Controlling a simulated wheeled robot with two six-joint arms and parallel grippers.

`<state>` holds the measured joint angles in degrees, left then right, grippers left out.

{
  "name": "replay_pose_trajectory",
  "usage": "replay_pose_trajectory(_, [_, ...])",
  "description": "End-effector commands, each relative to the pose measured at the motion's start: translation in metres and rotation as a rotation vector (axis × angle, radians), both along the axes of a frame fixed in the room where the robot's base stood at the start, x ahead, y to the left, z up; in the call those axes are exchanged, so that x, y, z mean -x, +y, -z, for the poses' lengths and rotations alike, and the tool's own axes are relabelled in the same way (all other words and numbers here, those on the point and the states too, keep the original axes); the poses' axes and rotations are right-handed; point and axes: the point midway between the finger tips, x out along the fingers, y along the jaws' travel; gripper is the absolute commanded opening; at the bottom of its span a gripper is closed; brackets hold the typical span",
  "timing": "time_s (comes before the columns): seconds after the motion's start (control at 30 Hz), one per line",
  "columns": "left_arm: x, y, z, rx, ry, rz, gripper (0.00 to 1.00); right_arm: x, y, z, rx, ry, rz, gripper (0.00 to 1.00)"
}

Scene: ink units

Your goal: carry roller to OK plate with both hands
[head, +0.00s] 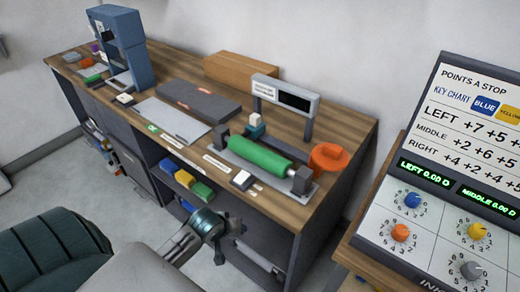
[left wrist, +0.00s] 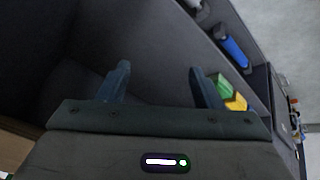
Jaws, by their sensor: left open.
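The green roller (head: 259,157) lies between dark end blocks on a grey base at the right part of the desk in the head view. A flat grey plate (head: 172,122) lies left of it, with a small green label (head: 153,128) at its front edge; its wording is too small to read. My left gripper (head: 226,238) is in front of the desk, below the top and apart from the roller. In the left wrist view its two fingers (left wrist: 160,78) are spread with nothing between them. My right gripper is in neither view.
The wooden desk (head: 340,150) also bears an orange round thing (head: 329,158), a display on posts (head: 285,95), a dark slab (head: 194,101) and a blue-grey machine (head: 122,45). Coloured blocks (head: 185,180) sit on a shelf below. A control panel (head: 440,190) stands right.

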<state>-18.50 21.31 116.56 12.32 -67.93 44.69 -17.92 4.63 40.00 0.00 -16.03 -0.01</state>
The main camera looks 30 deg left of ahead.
Motion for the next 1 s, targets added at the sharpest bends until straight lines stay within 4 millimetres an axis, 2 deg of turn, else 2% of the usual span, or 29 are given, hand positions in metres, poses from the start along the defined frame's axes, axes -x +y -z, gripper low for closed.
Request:
replay_pose_trajectory(0.03, [-0.002, -0.005, -0.033, 0.014, -0.025, -0.008, 0.59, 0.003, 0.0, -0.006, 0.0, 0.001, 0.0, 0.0])
replay_pose_trajectory(0.2, [0.002, -0.021, -0.105, 0.068, -0.073, -0.048, 0.59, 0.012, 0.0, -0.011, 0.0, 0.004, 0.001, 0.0])
replay_pose_trajectory(0.27, [-0.002, -0.022, -0.127, 0.102, -0.097, -0.082, 0.59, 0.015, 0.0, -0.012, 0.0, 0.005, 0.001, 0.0])
replay_pose_trajectory(0.47, [-0.03, -0.01, -0.157, 0.236, -0.163, -0.247, 0.59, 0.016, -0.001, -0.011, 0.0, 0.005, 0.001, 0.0])
replay_pose_trajectory(0.8, [-0.083, 0.016, -0.23, 0.56, -0.267, -0.584, 0.59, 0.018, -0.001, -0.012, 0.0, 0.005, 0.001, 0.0])
replay_pose_trajectory(0.9, [-0.09, 0.019, -0.243, 0.623, -0.277, -0.643, 0.59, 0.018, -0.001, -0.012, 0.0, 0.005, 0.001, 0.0])
replay_pose_trajectory(1.0, [-0.095, 0.02, -0.246, 0.653, -0.282, -0.672, 0.59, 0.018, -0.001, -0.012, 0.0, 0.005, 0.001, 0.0])
